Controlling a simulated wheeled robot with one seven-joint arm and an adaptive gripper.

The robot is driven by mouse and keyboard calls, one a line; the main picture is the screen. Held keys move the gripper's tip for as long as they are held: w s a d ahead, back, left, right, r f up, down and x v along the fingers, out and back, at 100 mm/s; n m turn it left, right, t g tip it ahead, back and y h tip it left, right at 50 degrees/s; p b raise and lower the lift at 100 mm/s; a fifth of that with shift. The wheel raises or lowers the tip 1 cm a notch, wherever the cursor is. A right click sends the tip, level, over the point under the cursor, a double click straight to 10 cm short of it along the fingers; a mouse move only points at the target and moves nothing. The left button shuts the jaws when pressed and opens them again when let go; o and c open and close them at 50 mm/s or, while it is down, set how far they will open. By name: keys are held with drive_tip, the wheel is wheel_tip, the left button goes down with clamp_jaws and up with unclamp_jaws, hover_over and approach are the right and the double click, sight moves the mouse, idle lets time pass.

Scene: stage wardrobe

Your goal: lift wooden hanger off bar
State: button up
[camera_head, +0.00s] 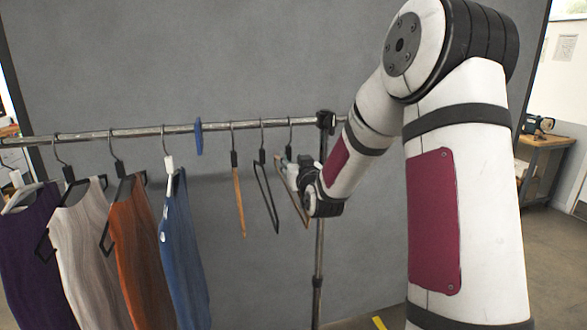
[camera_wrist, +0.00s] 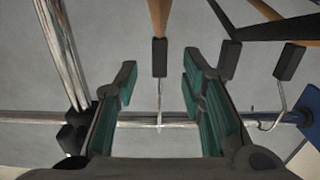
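Two wooden hangers with black necks hang on the metal bar (camera_head: 100,136). One wooden hanger (camera_head: 239,205) hangs left of a black hanger (camera_head: 267,205). The other wooden hanger (camera_head: 294,205) is the rightmost, near the bar's right end, partly hidden by my gripper (camera_head: 292,172). In the wrist view, my gripper (camera_wrist: 159,75) is open. The black neck (camera_wrist: 159,57) and thin hook of the rightmost wooden hanger stand between its teal-padded fingers, with a gap on both sides. The hook is over the bar (camera_wrist: 140,122).
The black hanger's neck (camera_wrist: 229,60) is close beside the right finger. The rack's upright post (camera_head: 319,245) stands right of the hangers. A blue divider (camera_head: 198,137) separates them from several hung garments, including a blue one (camera_head: 182,250).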

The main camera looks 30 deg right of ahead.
sight(289, 154)
drive_tip(key=shift+b+x, duration=1.05)
drive_tip(key=shift+x, duration=1.45)
clamp_jaws()
drive_tip(key=shift+r, duration=0.1)
drive_tip(key=shift+r+p, duration=0.55)
drive_tip(key=shift+r, duration=1.1)
drive_tip(key=shift+s, duration=0.1)
drive_tip(key=shift+p+v, duration=1.95)
drive_tip(key=shift+v, duration=2)
